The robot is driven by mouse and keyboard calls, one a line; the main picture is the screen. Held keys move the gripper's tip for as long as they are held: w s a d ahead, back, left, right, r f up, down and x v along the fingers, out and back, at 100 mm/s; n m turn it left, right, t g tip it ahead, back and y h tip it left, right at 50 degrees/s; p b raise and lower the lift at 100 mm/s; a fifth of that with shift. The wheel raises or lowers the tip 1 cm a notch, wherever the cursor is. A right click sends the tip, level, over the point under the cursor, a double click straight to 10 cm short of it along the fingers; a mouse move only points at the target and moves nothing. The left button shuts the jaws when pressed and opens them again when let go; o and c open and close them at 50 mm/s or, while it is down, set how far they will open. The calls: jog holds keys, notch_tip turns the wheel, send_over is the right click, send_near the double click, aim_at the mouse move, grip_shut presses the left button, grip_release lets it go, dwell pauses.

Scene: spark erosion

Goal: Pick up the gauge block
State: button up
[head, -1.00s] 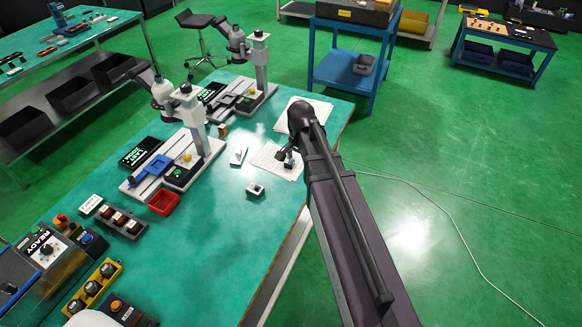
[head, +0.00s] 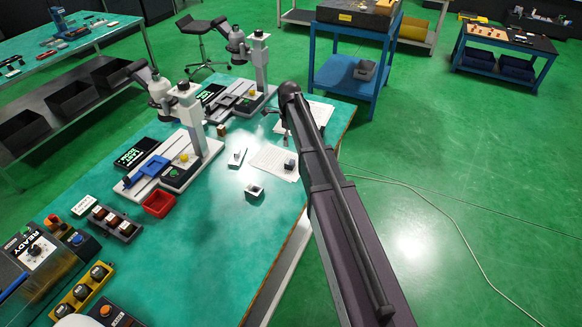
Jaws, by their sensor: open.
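Several small pieces lie on the green bench top, and I cannot tell for sure which is the gauge block. A small dark block (head: 290,164) sits on a printed paper sheet (head: 268,158). A small pale square piece with a dark middle (head: 254,190) lies nearer, on bare bench. A small white piece (head: 236,157) lies left of the sheet. My gripper (head: 277,119) is open, small in view and partly hidden by my arm. It is above the far part of the bench, beyond the dark block and apart from it.
Two microscope-like stands (head: 190,118) with slides occupy the bench's left side. A red tray (head: 159,203) and control boxes (head: 40,252) are nearer. A second paper sheet (head: 318,112) lies at the far right. Bare bench lies in the front middle.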

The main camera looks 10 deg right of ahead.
aim_at(290, 162)
jog(key=shift+f, duration=0.15)
dwell(0.3)
notch_tip(290, 162, down, 8)
jog(key=b, duration=0.8)
jog(key=shift+w+f+b, duration=0.1)
jog(key=shift+f+b, duration=0.05)
jog(key=shift+b, duration=0.15)
jog(key=shift+f, duration=0.15)
jog(key=f+b, duration=0.2)
jog(key=b, duration=0.1)
jog(key=shift+w+d+f, duration=0.15)
jog(key=shift+w+f, duration=0.15)
jog(key=shift+f, duration=0.1)
jog(key=shift+f+b, duration=1.1)
grip_shut()
